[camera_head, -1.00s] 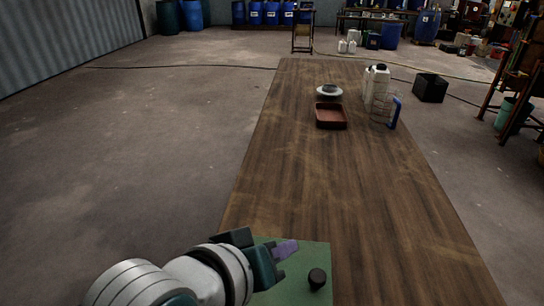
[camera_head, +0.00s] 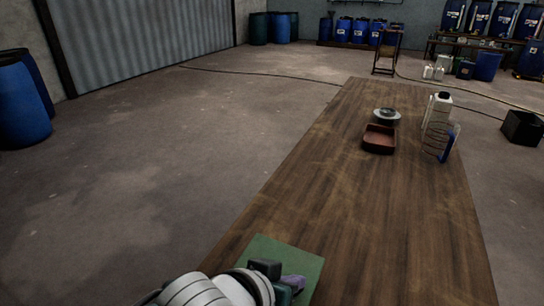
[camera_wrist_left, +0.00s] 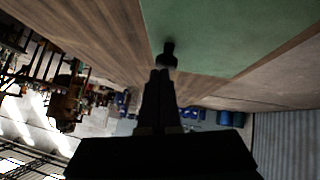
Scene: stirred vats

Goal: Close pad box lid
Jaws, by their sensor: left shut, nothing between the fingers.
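A flat green panel (camera_head: 300,262) lies at the near end of the wooden table; I cannot tell whether it is the pad box lid. My left gripper (camera_head: 293,283) is shut and empty over the panel, at the bottom of the head view. In the left wrist view, a small black knob (camera_wrist_left: 168,55) stands by the green surface (camera_wrist_left: 230,35), just beyond the tips of my left gripper (camera_wrist_left: 163,75). I cannot tell if they touch. A reddish-brown open shallow box (camera_head: 379,139) sits farther up the table. My right gripper is not in view.
A grey round dish (camera_head: 387,116) is just behind the brown box. A white bottle (camera_head: 438,107) and a clear jug with a blue handle (camera_head: 436,143) stand at the table's right. The table's middle (camera_head: 345,200) is clear.

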